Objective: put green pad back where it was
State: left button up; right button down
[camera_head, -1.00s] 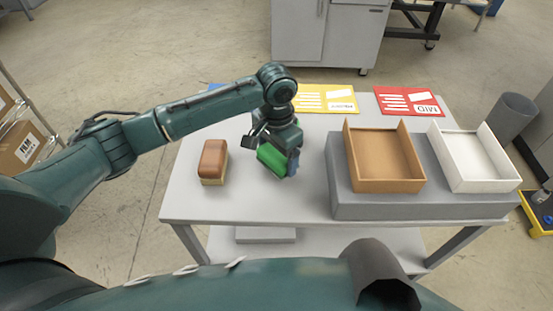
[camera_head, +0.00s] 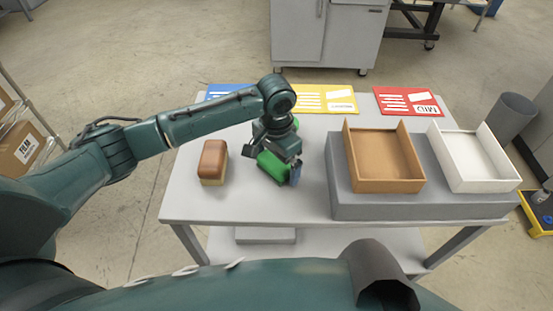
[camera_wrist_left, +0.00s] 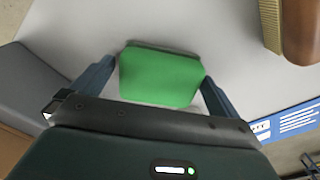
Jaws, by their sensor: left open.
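The green pad (camera_head: 271,167) is on or just above the grey table, left of the grey raised block. It also shows in the left wrist view (camera_wrist_left: 160,78), between the two fingers of my left gripper (camera_wrist_left: 157,72). In the head view my left gripper (camera_head: 279,165) points down over the pad and hides part of it. The gripper is open, with one finger on each side of the pad and narrow gaps beside it. I cannot tell for sure whether the pad touches the table. My right gripper is not in view.
A brown-topped brush-like block (camera_head: 213,162) stands left of the pad. An orange-brown tray (camera_head: 386,186) and a white tray (camera_head: 480,186) stand on the raised grey block (camera_head: 350,206). Blue (camera_head: 230,91), yellow (camera_head: 312,104) and red (camera_head: 408,107) cards lie along the back edge.

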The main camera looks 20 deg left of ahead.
aim_at(276, 160)
pick_arm(q)
notch_tip(276, 160, up, 12)
dwell(0.5)
jog(key=shift+s+r, duration=0.1)
jog(key=shift+a, duration=0.1)
